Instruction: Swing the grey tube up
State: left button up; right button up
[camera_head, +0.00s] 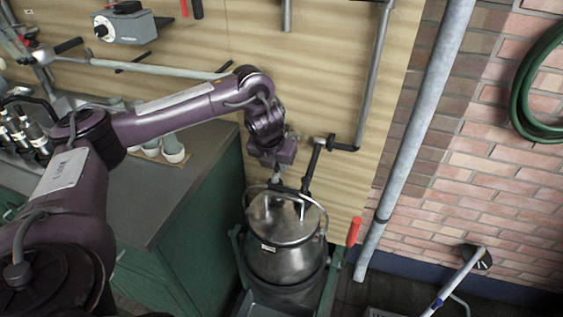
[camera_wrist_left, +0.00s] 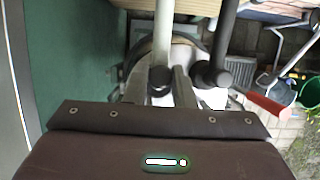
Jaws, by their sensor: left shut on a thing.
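My left gripper (camera_head: 278,180) reaches down over the metal churn (camera_head: 285,235), close to its lid. It is shut at the lower end of the light grey tube, which shows in the left wrist view (camera_wrist_left: 163,35) with a black end piece. My fingers (camera_wrist_left: 175,85) stand close to that end piece. A darker tube (camera_head: 314,165) hangs beside it from a black elbow on the wall pipe; it also shows in the left wrist view (camera_wrist_left: 224,40). The exact grip is partly hidden by my wrist. My right gripper is not in view.
The churn stands in a green frame with a red handle (camera_head: 354,231). A green cabinet with a grey worktop (camera_head: 150,205) is at the left. A thick grey pipe (camera_head: 415,140) slants along the brick wall at the right. Open floor shows between them and the wall.

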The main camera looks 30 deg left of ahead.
pick_arm(q)
jog(key=shift+w+r, duration=0.1)
jog(key=shift+r, duration=0.25)
jog(key=shift+w+r+p, duration=0.15)
jog(key=shift+r+p, duration=0.45)
jog(key=shift+r, duration=0.1)
jog(key=shift+w+r+p, duration=0.15)
jog(key=shift+r+p, duration=0.45)
jog(key=shift+r, duration=0.05)
jog(key=shift+w+a+r, duration=0.15)
jog(key=shift+r, duration=0.1)
jog(key=shift+r+p, duration=0.15)
jog(key=shift+p, duration=0.2)
jog(key=shift+w+r+p, duration=0.4)
jog(key=shift+r+p, duration=0.25)
jog(key=shift+r, duration=0.15)
jog(key=shift+w+a+r+p, duration=0.15)
jog(key=shift+w+r+p, duration=0.25)
jog(key=shift+r, duration=0.1)
